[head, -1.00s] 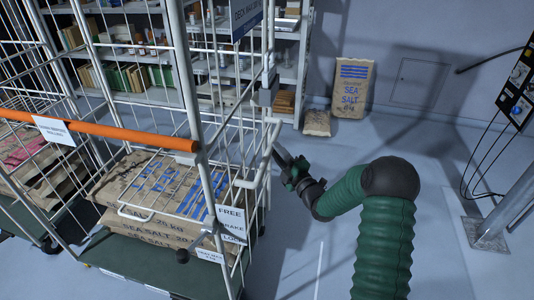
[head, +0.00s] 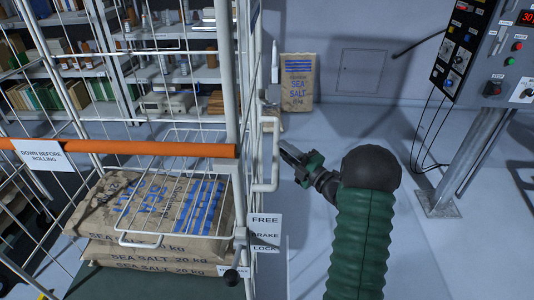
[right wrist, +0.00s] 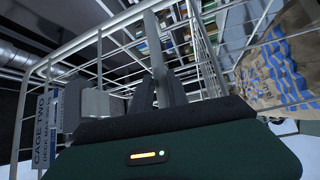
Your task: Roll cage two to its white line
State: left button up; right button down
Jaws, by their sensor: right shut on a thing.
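Cage two (head: 248,80) is a white wire roll cage in the left half of the head view, with salt sacks (head: 150,205) on its deck. An orange bar (head: 120,148) runs across its front, with a tag about rolling. A label (head: 264,232) reads FREE, BRAKE, LOCK beside a lever with a black knob (head: 231,277). My right gripper (head: 287,150) is shut on the white side handle (head: 268,155) of the cage. The right wrist view shows its fingers (right wrist: 158,92) against a pale bar and the CAGE TWO sign (right wrist: 45,130). My left gripper is out of view. I cannot make out the white line clearly.
Shelves (head: 175,70) stand behind the cage. A salt sack (head: 298,82) leans on the back wall. A control panel (head: 480,55) on a post (head: 455,170) with hanging cables stands at the right. The floor between cage and post is open.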

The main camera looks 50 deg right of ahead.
jog(key=s+d+b, duration=0.2)
jog(key=s+d, duration=0.6)
jog(key=shift+s+r, duration=0.35)
jog(key=shift+r, duration=0.1)
jog(key=shift+w+a, duration=0.15)
jog(key=shift+w, duration=0.1)
jog(key=c, duration=1.6)
grip_release()
jog(key=shift+a, duration=0.1)
jog(key=shift+o, duration=1.4)
jog(key=shift+w+a, duration=0.1)
jog(key=shift+a, duration=0.1)
jog(key=s+f, duration=0.1)
jog(key=s, duration=0.4)
jog(key=s+f, duration=0.1)
jog(key=s, duration=0.5)
jog(key=s+a, duration=0.1)
jog(key=s, duration=0.5)
jog(key=shift+f+p, duration=0.35)
jog(key=shift+f, duration=0.05)
jog(key=shift+a, duration=0.1)
